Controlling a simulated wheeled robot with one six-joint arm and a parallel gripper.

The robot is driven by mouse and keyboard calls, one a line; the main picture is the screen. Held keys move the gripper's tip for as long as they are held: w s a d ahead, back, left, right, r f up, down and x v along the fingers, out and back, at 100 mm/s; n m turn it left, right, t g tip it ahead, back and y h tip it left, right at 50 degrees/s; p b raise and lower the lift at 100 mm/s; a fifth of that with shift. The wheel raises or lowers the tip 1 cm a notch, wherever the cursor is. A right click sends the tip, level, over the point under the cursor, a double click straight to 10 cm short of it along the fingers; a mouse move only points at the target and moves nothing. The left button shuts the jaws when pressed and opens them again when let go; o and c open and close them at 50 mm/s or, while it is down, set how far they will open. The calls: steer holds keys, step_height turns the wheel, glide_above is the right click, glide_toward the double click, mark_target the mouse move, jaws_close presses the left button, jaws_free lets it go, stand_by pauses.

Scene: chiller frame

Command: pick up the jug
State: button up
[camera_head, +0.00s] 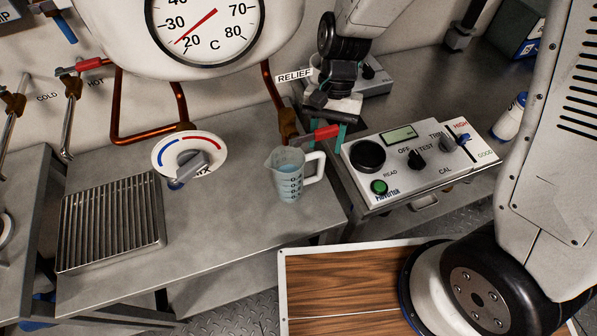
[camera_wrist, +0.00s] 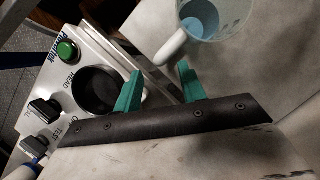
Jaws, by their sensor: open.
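The jug (camera_head: 287,180) is a clear measuring jug with dark markings and blue liquid inside. It stands upright on the grey bench, its white handle pointing right in the head view. In the wrist view the jug (camera_wrist: 225,14) is at the top, cut off by the frame, with its handle reaching down-left. My gripper (camera_head: 324,130) has teal fingers and is behind and to the right of the jug in the head view. In the wrist view my gripper (camera_wrist: 160,68) is open and empty. The handle's end appears just beyond the gap between the fingertips, with no clear contact.
A panel box (camera_head: 420,160) with knobs stands right of the jug. A red-handled relief valve (camera_head: 318,134) is close to my fingers. The mixer dial (camera_head: 189,158) and a slatted drain grate (camera_head: 112,222) are to the left. Bare bench lies in front of the jug.

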mark_target(321, 162)
steer(key=x, duration=0.6)
steer(key=shift+w+f, duration=0.25)
steer(key=shift+f, duration=0.3)
jaws_close()
